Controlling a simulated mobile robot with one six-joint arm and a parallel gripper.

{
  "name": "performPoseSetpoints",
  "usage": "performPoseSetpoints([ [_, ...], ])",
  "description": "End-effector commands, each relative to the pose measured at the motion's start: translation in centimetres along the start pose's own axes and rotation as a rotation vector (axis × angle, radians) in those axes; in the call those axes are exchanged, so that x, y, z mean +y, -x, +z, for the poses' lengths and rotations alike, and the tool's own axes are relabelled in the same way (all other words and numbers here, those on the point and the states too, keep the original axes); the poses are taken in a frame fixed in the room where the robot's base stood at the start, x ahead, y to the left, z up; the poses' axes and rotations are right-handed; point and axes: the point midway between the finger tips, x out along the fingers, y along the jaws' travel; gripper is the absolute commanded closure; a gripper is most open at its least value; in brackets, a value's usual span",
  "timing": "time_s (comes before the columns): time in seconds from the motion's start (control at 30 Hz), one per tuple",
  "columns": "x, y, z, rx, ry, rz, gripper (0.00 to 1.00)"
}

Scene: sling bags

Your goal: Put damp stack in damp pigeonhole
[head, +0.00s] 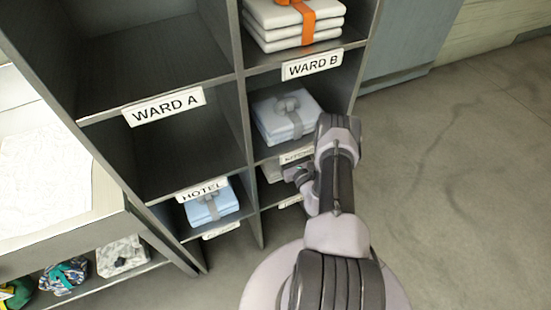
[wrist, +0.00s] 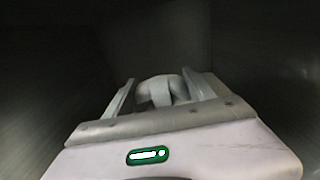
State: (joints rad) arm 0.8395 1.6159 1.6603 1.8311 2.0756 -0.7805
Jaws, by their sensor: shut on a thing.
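In the wrist view my gripper (wrist: 163,84) is shut on a grey ribbon knot (wrist: 160,90), with dark compartment walls around it. The stack under the knot is hidden there by my gripper. In the head view my gripper (head: 298,172) is at the front of the lower right pigeonhole, under a partly covered label that seems to start "KITC" (head: 297,156). A grey patch (head: 271,170) beside it may be the held stack. The label below (head: 291,200) is mostly hidden and unreadable, so I cannot tell which pigeonhole is the damp one.
A white stack with a grey ribbon (head: 285,115) sits in the pigeonhole above. An orange-ribboned stack (head: 292,22) sits above WARD B. A blue stack (head: 211,204) lies under the HOTEL label (head: 202,190). Dividers are close around my gripper; floor at right is clear.

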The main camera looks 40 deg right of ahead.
Motion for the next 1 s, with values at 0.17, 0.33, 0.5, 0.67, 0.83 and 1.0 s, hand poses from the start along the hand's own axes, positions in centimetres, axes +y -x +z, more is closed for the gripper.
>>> performPoseSetpoints([
  [0.17, 0.0, 0.1, -4.5, 0.0, 0.0, -0.001, 1.0],
  [0.33, 0.0, 0.0, -6.2, 0.0, 0.0, 0.0, 1.0],
  [0.5, 0.1, 0.1, -9.1, 0.0, -0.001, 0.0, 1.0],
  [0.67, 0.0, 0.0, -8.8, -0.001, 0.0, 0.0, 1.0],
  [0.83, 0.0, 0.0, -9.0, -0.001, 0.0, 0.0, 1.0],
  [1.0, 0.1, 0.1, -9.1, 0.002, -0.001, 0.001, 0.15],
])
